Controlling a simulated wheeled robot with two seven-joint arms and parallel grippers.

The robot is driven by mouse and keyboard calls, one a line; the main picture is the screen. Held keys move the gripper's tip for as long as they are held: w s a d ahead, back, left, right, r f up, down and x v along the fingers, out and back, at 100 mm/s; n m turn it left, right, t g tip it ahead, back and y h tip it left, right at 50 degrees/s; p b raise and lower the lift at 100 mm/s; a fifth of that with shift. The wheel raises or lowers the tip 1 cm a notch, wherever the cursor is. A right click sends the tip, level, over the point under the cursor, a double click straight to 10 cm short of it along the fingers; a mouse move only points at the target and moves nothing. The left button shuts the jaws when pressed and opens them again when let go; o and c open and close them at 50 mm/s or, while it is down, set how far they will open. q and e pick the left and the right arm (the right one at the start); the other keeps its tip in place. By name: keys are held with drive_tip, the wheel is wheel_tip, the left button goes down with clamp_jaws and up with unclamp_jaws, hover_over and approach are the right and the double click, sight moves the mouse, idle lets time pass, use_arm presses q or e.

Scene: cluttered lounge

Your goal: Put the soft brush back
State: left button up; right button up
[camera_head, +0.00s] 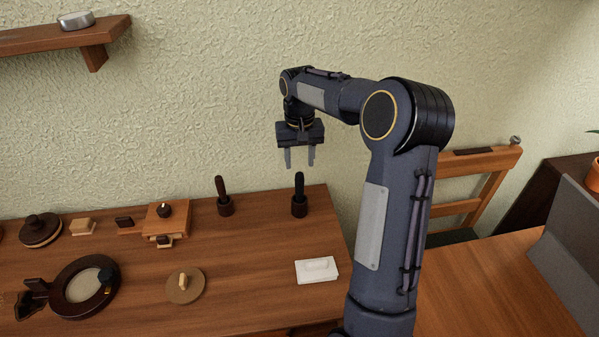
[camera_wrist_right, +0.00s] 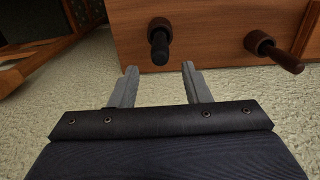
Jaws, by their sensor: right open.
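A black-handled tool (camera_head: 299,184) stands upright in a small dark round holder (camera_head: 299,209) near the table's back right corner. A brown-handled tool (camera_head: 221,185) stands in a similar holder (camera_head: 225,207) to its left. Which of them is the soft brush I cannot tell; any bristles are hidden. My right gripper (camera_head: 300,160) is open, empty and pointing down, just above the black handle in the head view. In the right wrist view the black handle (camera_wrist_right: 159,48) shows beyond the gap between the fingertips (camera_wrist_right: 159,70), apart from them. My left gripper is out of view.
The wooden table (camera_head: 240,260) also holds a white box (camera_head: 316,270), a round tan lid (camera_head: 186,288), a dark ring-shaped dish (camera_head: 70,301) and small blocks at left. The textured wall stands close behind. A wall shelf (camera_head: 45,38) is upper left, a chair (camera_head: 480,163) at right.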

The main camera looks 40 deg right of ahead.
wheel_tip(320, 180, up, 6)
drive_tip(key=s+a+r+n+t+y, duration=0.2)
drive_tip(key=s+a+r+t, duration=0.1)
drive_tip(key=s+a, duration=0.7)
drive_tip(key=s+a+f+n+t+y, duration=0.1)
drive_tip(key=s+a+f, duration=0.2)
drive_tip(key=s+a, duration=0.2)
drive_tip(key=s+a+f+n+t, duration=0.1)
drive_tip(key=s+a+f, duration=0.2)
drive_tip(key=s, duration=0.7)
drive_tip(key=a, duration=0.2)
drive_tip(key=shift+s+a+f+t+y, duration=0.2)
drive_tip(key=shift+s+a+t+y, duration=0.1)
drive_tip(key=shift+y, duration=0.1)
